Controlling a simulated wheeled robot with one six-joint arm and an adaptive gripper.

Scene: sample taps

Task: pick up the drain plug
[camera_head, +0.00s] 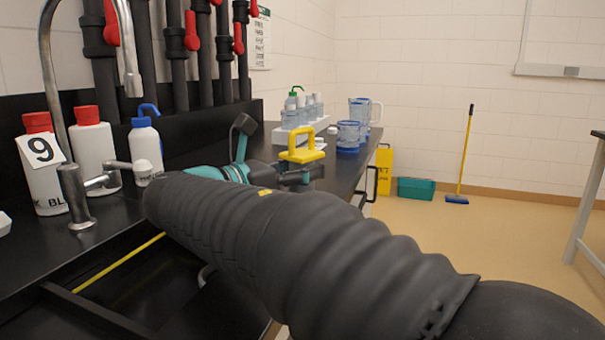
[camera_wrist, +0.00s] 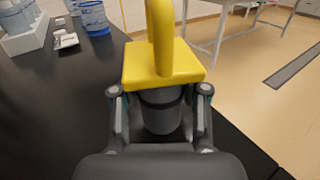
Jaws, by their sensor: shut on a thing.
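The drain plug (camera_head: 301,147) has a yellow loop handle on a yellow square plate, with a dark grey cylinder below it. In the wrist view the drain plug (camera_wrist: 163,66) stands upright between the fingers, the grey cylinder clasped below the plate. My gripper (camera_head: 297,176) is shut on it at the right edge of the black counter (camera_head: 262,140). In the wrist view my gripper (camera_wrist: 160,108) has one finger on each side of the cylinder. The plug's underside is hidden, and I cannot tell if it touches the counter.
A white rack with bottles (camera_head: 300,130) and blue-based beakers (camera_head: 348,137) stand farther back on the counter. Bottles (camera_head: 95,147) and a tap (camera_head: 78,195) stand at left by the sink. Open floor (camera_head: 425,230) lies to the right.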

